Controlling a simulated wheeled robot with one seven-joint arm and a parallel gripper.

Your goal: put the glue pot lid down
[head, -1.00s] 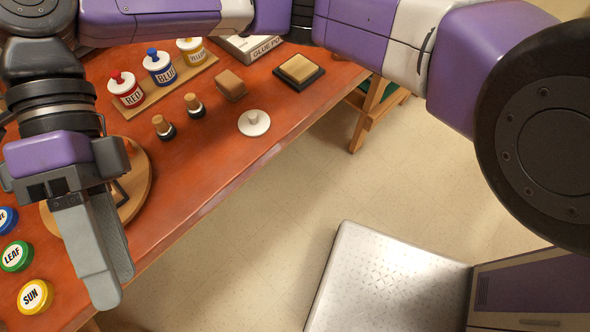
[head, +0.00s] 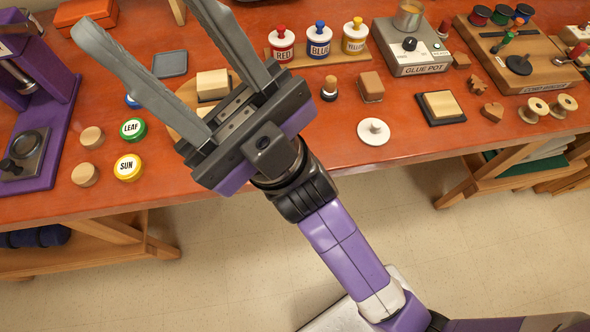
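A rack (head: 318,57) with red, blue and yellow pots stands behind the lid. A brown block (head: 371,87) and a stamp pad (head: 441,107) are close to the lid. LEAF (head: 132,129) and SUN (head: 128,167) tins sit at the left. Bare tabletop lies left of the lid.

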